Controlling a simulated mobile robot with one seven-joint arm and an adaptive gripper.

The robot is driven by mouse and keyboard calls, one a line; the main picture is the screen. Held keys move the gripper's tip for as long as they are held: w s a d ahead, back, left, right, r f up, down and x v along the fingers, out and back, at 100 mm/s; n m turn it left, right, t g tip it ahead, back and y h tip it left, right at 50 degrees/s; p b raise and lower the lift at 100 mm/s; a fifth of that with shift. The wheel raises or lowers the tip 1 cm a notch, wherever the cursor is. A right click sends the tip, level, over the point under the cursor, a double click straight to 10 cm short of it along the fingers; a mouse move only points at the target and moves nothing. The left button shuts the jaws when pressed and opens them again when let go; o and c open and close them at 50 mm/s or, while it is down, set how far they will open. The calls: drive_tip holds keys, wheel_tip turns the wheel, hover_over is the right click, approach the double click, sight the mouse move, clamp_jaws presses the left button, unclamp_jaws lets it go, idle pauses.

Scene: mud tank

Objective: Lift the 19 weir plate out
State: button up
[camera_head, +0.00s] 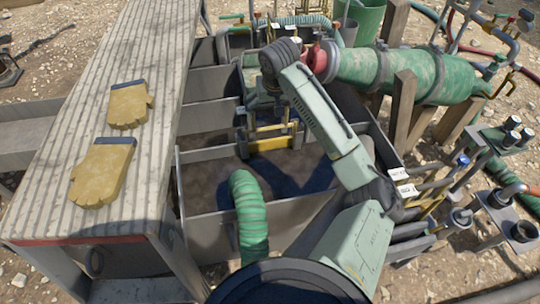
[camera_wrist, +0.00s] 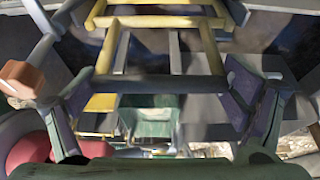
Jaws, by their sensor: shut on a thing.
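My gripper (camera_head: 268,131) reaches down over the open tank in the head view. In the wrist view my gripper (camera_wrist: 160,86) has its two purple-padded fingers at the ends of a dark crossbar. The bar belongs to a yellow handle frame, which I take for the weir plate's handle (camera_wrist: 160,22); the handle also shows as a yellow bar (camera_head: 272,144) in the head view. My gripper is shut on this handle. The plate below is mostly hidden by the gripper, and I cannot read a number on it.
The mud tank (camera_head: 215,230) has several grey cross walls. A ribbed walkway (camera_head: 120,60) with two yellow gloves (camera_head: 102,172) runs along its left. A green hose (camera_head: 250,215) dips in at the front. A green pump body (camera_head: 430,75), posts and valves crowd the right.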

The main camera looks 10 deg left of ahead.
drive_tip(key=c, duration=0.4)
drive_tip(key=shift+r, duration=0.2)
drive_tip(key=shift+c, duration=0.2)
wheel_tip(320, 180, up, 28)
drive_tip(key=p, duration=0.4)
drive_tip(key=shift+f, duration=0.15)
